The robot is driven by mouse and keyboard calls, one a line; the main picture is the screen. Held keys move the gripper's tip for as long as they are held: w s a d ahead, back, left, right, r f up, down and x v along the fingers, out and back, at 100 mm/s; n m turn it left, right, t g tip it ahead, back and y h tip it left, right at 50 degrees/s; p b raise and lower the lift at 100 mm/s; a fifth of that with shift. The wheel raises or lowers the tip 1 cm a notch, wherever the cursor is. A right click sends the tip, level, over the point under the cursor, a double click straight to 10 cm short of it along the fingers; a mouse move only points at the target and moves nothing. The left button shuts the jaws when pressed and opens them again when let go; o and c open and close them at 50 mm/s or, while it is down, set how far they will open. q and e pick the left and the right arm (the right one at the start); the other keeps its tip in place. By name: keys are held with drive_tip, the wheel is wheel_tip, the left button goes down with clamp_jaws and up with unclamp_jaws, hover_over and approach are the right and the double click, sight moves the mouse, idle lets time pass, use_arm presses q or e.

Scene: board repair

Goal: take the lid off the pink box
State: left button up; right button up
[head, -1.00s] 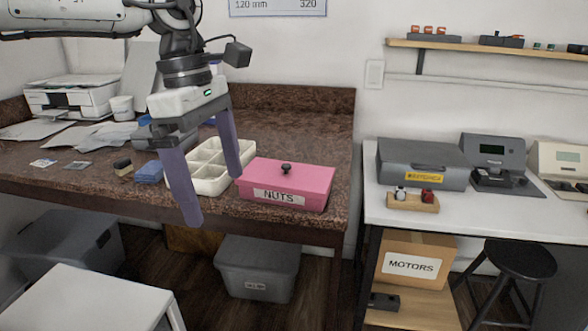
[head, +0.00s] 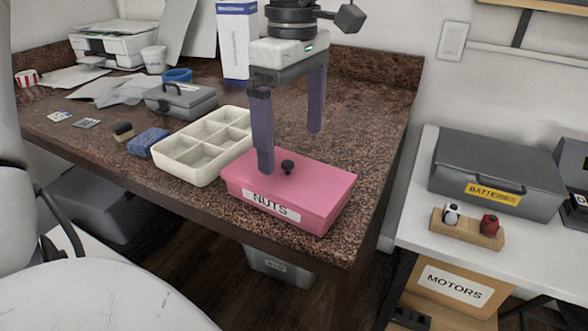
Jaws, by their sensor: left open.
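The pink box (head: 318,212) labelled NUTS sits near the front edge of the brown counter, with its pink lid (head: 322,182) on. A small black knob (head: 287,166) stands on the lid. My left gripper (head: 291,150) is open and points down over the box. Its near finger is in front of the lid just left of the knob, and its far finger is higher, behind and right of the knob. Whether a finger touches the lid I cannot tell. My right gripper is not in view.
A cream divided tray (head: 184,173) stands close left of the box. A blue sponge (head: 148,141), a grey case (head: 181,102) and a white-and-blue carton (head: 236,42) are farther left and back. The counter right of the box is clear. A white bench (head: 412,222) stands at right.

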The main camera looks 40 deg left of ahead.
sight(291, 164)
use_arm(q)
drive_tip(key=f, duration=0.6)
drive_tip(key=shift+a+f+b, duration=0.25)
drive_tip(key=shift+b, duration=0.1)
drive_tip(key=shift+c, duration=0.4)
drive_tip(key=c, duration=0.6)
